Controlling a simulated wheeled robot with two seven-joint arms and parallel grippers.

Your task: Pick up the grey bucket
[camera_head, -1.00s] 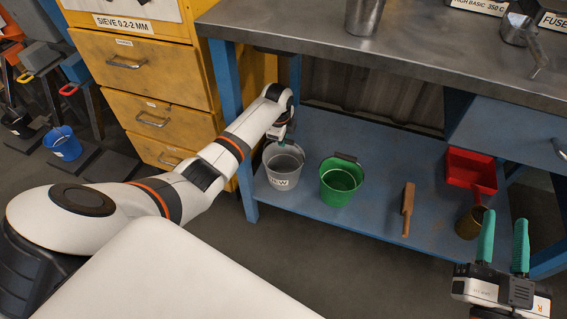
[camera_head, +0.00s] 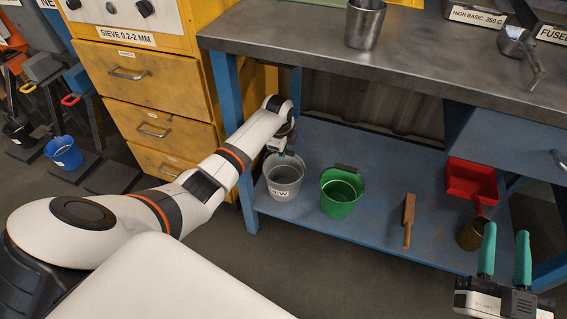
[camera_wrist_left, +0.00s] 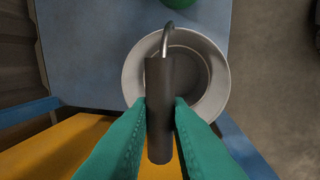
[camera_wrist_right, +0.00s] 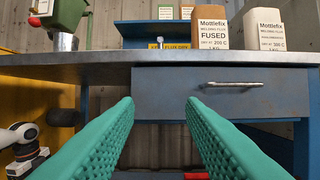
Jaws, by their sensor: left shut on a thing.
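The grey bucket (camera_head: 284,192) with a "NEW" label is at the left end of the blue lower shelf, upright. My left gripper (camera_head: 279,153) reaches in above its rim from the left. In the left wrist view, the teal fingers (camera_wrist_left: 159,118) are shut on the dark handle grip (camera_wrist_left: 159,85) of the bucket, whose round rim (camera_wrist_left: 217,65) shows behind it. I cannot tell whether its bottom is clear of the shelf. My right gripper (camera_head: 505,254) is open and empty, in front of the shelf's right end; it also shows in the right wrist view (camera_wrist_right: 160,105).
A green bucket (camera_head: 340,200) stands right of the grey one. A wooden-handled tool (camera_head: 408,220), red scoop (camera_head: 470,183) and brownish cup (camera_head: 470,235) lie further right. The blue table leg (camera_head: 229,110) and the grey worktop (camera_head: 300,45) bound the space.

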